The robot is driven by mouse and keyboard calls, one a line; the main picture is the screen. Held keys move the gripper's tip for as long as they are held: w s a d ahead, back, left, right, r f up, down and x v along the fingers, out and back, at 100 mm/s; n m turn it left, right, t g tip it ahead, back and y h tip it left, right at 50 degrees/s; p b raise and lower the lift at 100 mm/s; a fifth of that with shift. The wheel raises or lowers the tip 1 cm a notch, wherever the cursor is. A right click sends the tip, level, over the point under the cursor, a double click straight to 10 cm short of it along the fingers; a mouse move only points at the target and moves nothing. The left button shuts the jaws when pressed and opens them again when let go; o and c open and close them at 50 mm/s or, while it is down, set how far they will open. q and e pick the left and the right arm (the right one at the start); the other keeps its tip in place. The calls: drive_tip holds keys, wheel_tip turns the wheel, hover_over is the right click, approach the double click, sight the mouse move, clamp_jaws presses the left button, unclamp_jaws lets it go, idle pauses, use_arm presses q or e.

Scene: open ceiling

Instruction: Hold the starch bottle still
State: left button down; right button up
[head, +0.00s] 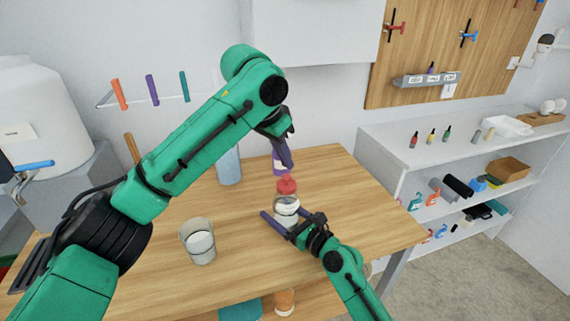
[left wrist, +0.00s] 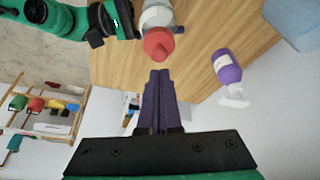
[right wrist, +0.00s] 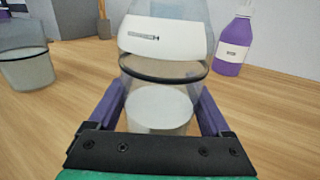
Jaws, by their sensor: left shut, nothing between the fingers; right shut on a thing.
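The starch bottle (head: 287,209) stands upright on the wooden table, clear with a white label and a red cap (head: 287,186). My right gripper (head: 291,225) is shut on its lower body. In the right wrist view the bottle (right wrist: 165,60) fills the middle, with a finger on each side and white contents at the bottom. My left gripper (head: 287,160) is shut and empty, above and slightly behind the cap. In the left wrist view its closed fingers (left wrist: 158,80) point toward the red cap (left wrist: 159,44), apart from it as far as I can tell.
A glass with white contents (head: 199,243) stands on the table to the left. A purple bottle (left wrist: 227,68) is behind the starch bottle, and a light blue bottle (head: 229,165) stands further left. Table (head: 370,215) is clear to the right.

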use_arm(q)
drive_tip(key=shift+r, duration=1.9)
drive_tip(key=shift+f, duration=0.35)
idle(0.4)
drive_tip(key=shift+f, duration=0.5)
drive_tip(key=shift+f, duration=0.1)
drive_tip(key=shift+f, duration=2.2)
